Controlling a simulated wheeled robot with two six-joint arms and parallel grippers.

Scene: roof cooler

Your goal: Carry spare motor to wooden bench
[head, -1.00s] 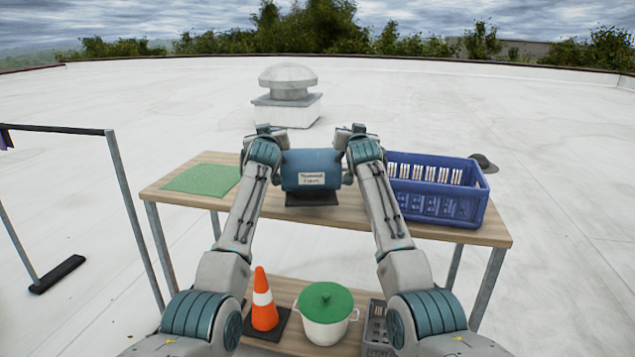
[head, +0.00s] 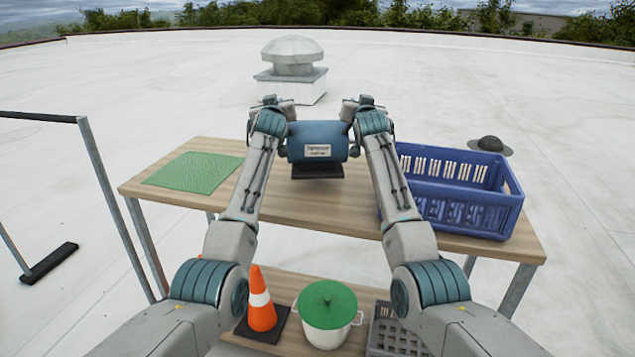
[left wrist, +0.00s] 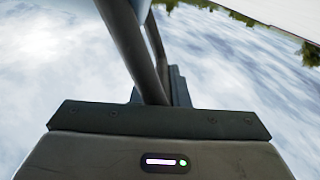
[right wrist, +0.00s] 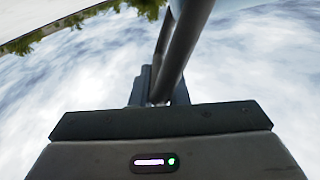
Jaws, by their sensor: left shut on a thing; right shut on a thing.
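The spare motor (head: 318,135), a blue cylinder with a white label and a dark foot, is held level between my two grippers in the head view. It appears in front of the wooden bench (head: 270,205), over the far part of its top. Whether its foot touches the top is hard to tell. My left gripper (head: 273,104) is shut at the motor's left side, my right gripper (head: 358,104) at its right side. Dark bars cross the jaws in the left wrist view (left wrist: 150,60) and right wrist view (right wrist: 180,50). The fingertips are largely hidden.
A green mat (head: 193,172) lies on the bench's left; a blue crate (head: 455,210) stands on its right. The lower shelf holds a traffic cone (head: 261,305), a lidded pot (head: 327,325) and a grey basket (head: 392,335). A metal rail (head: 100,185) stands left.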

